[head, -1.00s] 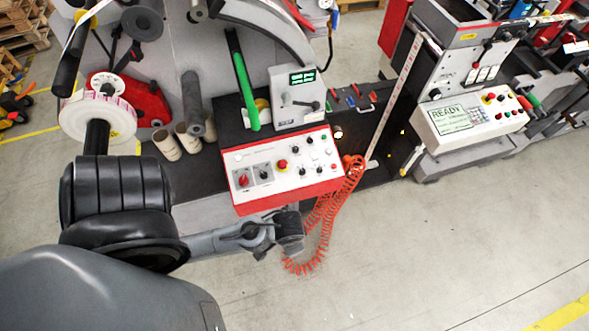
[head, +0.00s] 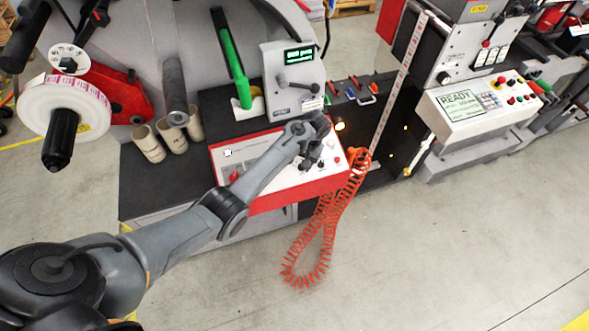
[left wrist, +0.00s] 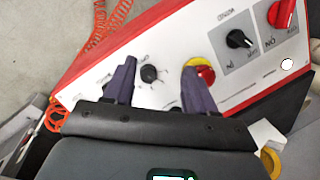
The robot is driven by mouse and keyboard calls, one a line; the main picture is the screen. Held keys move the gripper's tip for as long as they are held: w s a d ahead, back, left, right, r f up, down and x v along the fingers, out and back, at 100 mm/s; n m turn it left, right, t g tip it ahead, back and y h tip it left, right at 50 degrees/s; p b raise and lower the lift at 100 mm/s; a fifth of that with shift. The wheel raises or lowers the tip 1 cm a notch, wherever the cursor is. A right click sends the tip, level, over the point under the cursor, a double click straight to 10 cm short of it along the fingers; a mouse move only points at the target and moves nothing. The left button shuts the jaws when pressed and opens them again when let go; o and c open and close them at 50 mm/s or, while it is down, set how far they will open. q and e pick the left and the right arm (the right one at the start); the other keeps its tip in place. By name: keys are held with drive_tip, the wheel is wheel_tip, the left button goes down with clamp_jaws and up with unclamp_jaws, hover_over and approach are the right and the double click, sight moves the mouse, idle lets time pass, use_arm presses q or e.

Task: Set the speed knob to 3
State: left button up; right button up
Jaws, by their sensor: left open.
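The white control panel with a red front edge (head: 290,196) stands on the machine's dark table. My left gripper (head: 312,148) is over the panel's right part and hides several of its controls. In the left wrist view my left gripper (left wrist: 158,88) is open, its two dark fingers spread apart. A small black knob (left wrist: 149,74) shows between the fingers, apart from both; its printed label is too blurred to read, so I cannot confirm it is the speed knob or its setting. My right gripper is not in view.
In the left wrist view a red stop button (left wrist: 205,72) on a yellow base is right beside one finger. A black selector (left wrist: 238,39) and a red selector (left wrist: 281,14) are farther right. A coiled orange hose (head: 328,235) hangs at the panel's right end.

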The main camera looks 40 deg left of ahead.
use_arm(q)
drive_tip(key=w+r+t, duration=0.1)
drive_tip(key=w+r, duration=0.3)
drive_tip(key=f+b, duration=0.1)
drive_tip(key=f, duration=0.2)
drive_tip(key=a+f, duration=0.1)
drive_tip(key=f, duration=0.3)
drive_tip(key=f+b, duration=0.1)
drive_tip(key=f, duration=0.2)
drive_tip(key=shift+s+a+f+b, duration=0.2)
drive_tip(key=shift+s+a+b, duration=0.05)
drive_tip(key=shift+a+b, duration=0.1)
clamp_jaws()
drive_tip(key=shift+m, duration=0.4)
drive_tip(key=m+y, duration=0.1)
drive_tip(key=m, duration=0.3)
drive_tip(key=shift+d+p, duration=0.1)
drive_tip(key=shift+p, duration=0.25)
drive_tip(key=shift+m+y, duration=0.3)
drive_tip(key=shift+m, duration=1.1)
